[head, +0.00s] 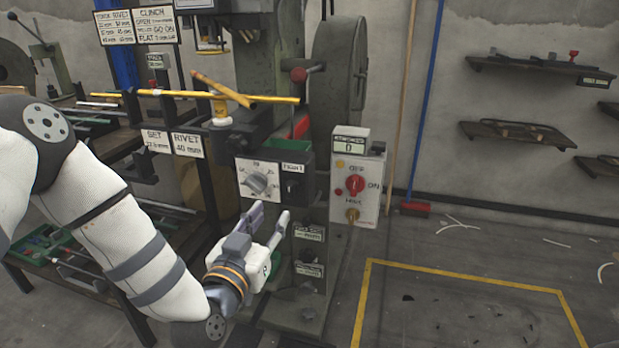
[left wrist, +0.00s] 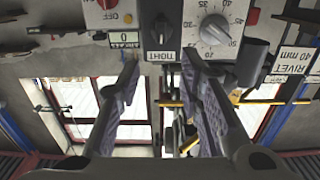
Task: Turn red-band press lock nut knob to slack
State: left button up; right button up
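The press (head: 318,95) stands in the middle of the head view, with a red patch (head: 301,127) above its front panel. A small black knob (head: 292,188) sits under a label reading TIGHT, right of a pale round dial (head: 258,182). In the left wrist view the picture is upside down; the black knob (left wrist: 161,30) is beside its TIGHT label, next to the numbered dial (left wrist: 214,30). My left gripper (head: 270,216) is open and empty, below and in front of the panel. Its fingers (left wrist: 160,68) point towards the knob, apart from it. My right gripper is not in view.
A grey switch box (head: 372,205) with a red knob hangs right of the panel. A yellow bar (head: 262,98) crosses above it. A workbench with tools (head: 85,270) stands left. Yellow-taped floor (head: 470,310) at right is mostly clear.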

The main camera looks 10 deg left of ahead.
aim_at(289, 187)
pick_arm(q)
jog(key=w+b, duration=0.1)
jog(key=w, duration=1)
jog(key=shift+w+d, duration=0.1)
jog(key=shift+w, duration=0.05)
jog(key=shift+c, duration=0.3)
grip_shut()
